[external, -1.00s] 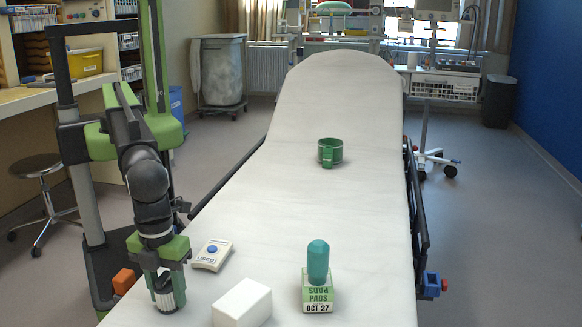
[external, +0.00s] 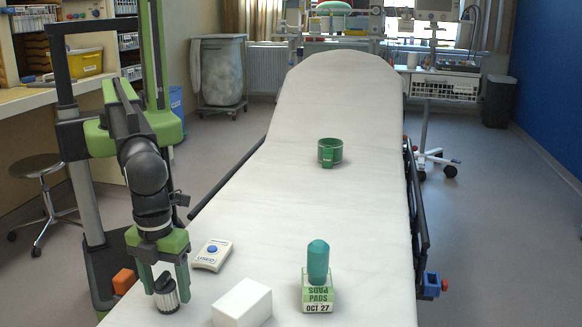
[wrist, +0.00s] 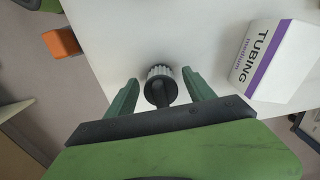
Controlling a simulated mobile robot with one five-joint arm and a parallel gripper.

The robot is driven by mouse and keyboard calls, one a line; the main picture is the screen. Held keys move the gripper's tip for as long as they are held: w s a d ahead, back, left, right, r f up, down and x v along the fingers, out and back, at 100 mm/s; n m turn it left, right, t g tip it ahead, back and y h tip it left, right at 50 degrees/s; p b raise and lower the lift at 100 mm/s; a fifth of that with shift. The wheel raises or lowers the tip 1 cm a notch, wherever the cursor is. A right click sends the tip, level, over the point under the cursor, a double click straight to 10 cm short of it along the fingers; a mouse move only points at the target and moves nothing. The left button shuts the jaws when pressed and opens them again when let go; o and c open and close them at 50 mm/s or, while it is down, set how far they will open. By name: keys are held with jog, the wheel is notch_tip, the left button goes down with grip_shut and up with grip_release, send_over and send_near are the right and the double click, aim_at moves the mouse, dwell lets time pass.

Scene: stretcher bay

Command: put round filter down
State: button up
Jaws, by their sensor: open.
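The round filter (external: 166,293) is a small ribbed white cylinder with a dark cap. It stands on the white stretcher surface near its front left edge. In the wrist view the filter (wrist: 160,86) shows its dark end between the two green fingers. My gripper (external: 168,287) is above and around the filter, with its fingers apart. In the wrist view my gripper (wrist: 160,85) is open, with a gap visible on both sides of the filter.
A white tubing box (external: 242,304) lies just right of the filter. A white device with a blue button (external: 212,255) lies behind it. The stretcher's middle is clear.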

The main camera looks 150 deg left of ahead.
notch_tip(320, 180, up, 11)
jog(key=p, duration=1)
jog(key=shift+r, duration=0.1)
jog(key=shift+s+a, duration=0.1)
jog(key=shift+s, duration=0.2)
jog(key=s+a+n, duration=0.2)
jog(key=s+n, duration=0.2)
jog(key=s, duration=0.9)
jog(key=s+a+n, duration=0.3)
jog(key=s+n, duration=0.2)
jog(key=s, duration=0.9)
jog(key=shift+a, duration=0.3)
jog(key=shift+w, duration=0.1)
notch_tip(320, 180, up, 2)
jog(key=shift+r+p, duration=0.1)
jog(key=shift+p, duration=1)
